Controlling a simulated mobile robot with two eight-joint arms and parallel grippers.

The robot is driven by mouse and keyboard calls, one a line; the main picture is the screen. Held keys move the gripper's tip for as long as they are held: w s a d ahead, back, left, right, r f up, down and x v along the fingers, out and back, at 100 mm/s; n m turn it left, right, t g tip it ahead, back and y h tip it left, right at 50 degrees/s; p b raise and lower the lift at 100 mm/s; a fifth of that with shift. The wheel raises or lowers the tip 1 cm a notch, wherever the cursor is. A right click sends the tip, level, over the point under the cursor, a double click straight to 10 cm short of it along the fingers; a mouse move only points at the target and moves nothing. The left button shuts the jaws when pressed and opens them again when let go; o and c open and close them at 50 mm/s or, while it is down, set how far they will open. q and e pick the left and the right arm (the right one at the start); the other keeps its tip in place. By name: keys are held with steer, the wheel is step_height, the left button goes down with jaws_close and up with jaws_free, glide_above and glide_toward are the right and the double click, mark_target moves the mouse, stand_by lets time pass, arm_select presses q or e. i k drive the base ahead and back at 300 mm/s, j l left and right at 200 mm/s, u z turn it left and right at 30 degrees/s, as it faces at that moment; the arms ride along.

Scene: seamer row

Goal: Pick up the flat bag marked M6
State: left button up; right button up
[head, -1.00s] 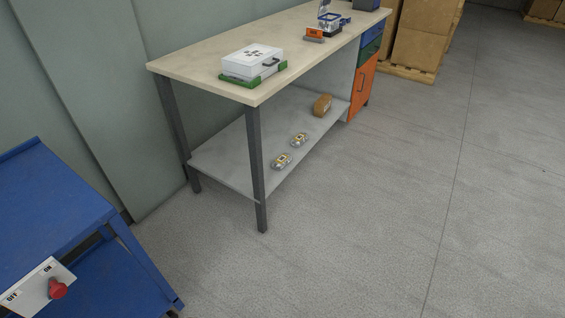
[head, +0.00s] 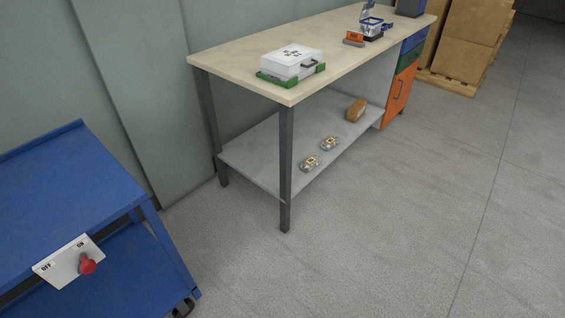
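Two small clear bags with silvery contents and yellowish labels lie on the lower shelf of the workbench, a nearer bag (head: 310,163) and a farther bag (head: 330,143). Their markings are too small to read, so I cannot tell whether either is the flat bag marked M6. A brown object (head: 356,110) lies farther back on the same shelf. Neither of my grippers is in view.
The workbench (head: 225,60) carries a white case (head: 291,62) on a green base and an orange-labelled device (head: 354,39). A blue cart (head: 75,190) with a red-knob switch plate (head: 68,262) stands at left. Cartons (head: 470,35) stand at back right. Floor (head: 410,220) at right is clear.

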mark_target(308, 164)
steer(key=i+l+u, duration=0.15)
steer(key=u, duration=0.2)
steer(key=i+l+u, duration=0.1)
steer(key=l+u, duration=0.2)
steer(key=i+l+u, duration=0.1)
steer(key=l+u, duration=0.25)
steer(key=i+l+u, duration=0.2)
steer(key=l, duration=0.3)
steer(key=l+u, duration=0.2)
steer(key=l, duration=0.25)
steer(key=l+u, duration=0.2)
steer(key=l, duration=1.95)
steer(key=i+l, duration=0.2)
steer(key=l, duration=0.2)
steer(key=i+l, duration=0.15)
steer(key=l, duration=0.2)
steer(key=i, duration=0.15)
